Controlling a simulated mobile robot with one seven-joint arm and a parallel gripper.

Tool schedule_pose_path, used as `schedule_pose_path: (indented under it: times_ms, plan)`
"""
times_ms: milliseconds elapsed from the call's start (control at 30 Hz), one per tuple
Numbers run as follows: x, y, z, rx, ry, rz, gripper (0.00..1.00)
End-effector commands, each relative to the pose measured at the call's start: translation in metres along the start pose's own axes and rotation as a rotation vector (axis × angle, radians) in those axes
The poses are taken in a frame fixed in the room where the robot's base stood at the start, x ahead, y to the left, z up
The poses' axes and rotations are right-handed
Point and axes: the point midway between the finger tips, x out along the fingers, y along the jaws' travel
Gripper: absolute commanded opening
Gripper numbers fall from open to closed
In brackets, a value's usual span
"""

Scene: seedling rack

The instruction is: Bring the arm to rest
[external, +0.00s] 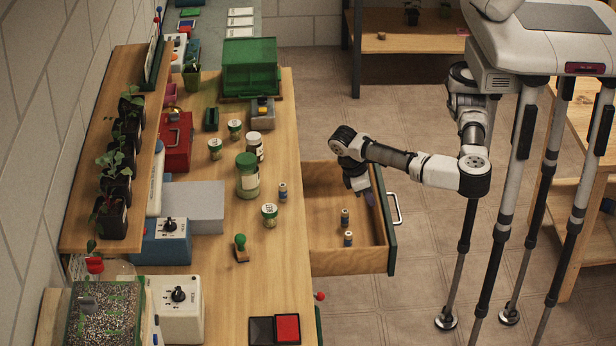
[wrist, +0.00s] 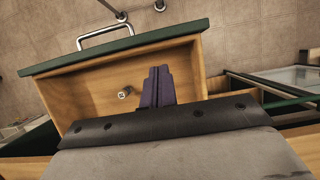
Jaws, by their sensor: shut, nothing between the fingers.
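My gripper (external: 370,199) hangs over the open wooden drawer (external: 325,258) at the table's right side, with the arm bent and reaching left from the body. In the wrist view its purple fingers (wrist: 159,75) are pressed together with nothing between them. Two small battery-like cylinders stand in the drawer, one nearer the back (external: 345,217) and one nearer the front (external: 348,239). One cylinder (wrist: 125,92) shows in the wrist view, left of the fingers and apart from them. I cannot tell the exact height of the fingers above the drawer floor.
The drawer's green front with its metal handle (external: 395,208) sticks out toward my body. The wooden table (external: 265,270) holds jars, a green stamp (external: 241,248), a red box (external: 177,142) and a green crate (external: 250,68). Bare tiled floor lies around the drawer.

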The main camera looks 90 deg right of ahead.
Motion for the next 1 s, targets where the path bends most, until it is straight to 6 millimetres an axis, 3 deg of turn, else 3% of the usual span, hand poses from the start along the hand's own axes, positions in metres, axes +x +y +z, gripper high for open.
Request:
schedule_pose_path:
  times_ms: [367,567,800,1000]
  plan:
    - [0.004,0.000,0.000,0.000,-0.001,-0.001,0.00]
    - [0.031,0.000,0.001,0.000,-0.003,-0.001,0.00]
    - [0.082,0.000,-0.002,0.000,-0.001,-0.001,0.00]
    - [0.099,-0.001,-0.002,-0.001,0.000,-0.001,0.00]
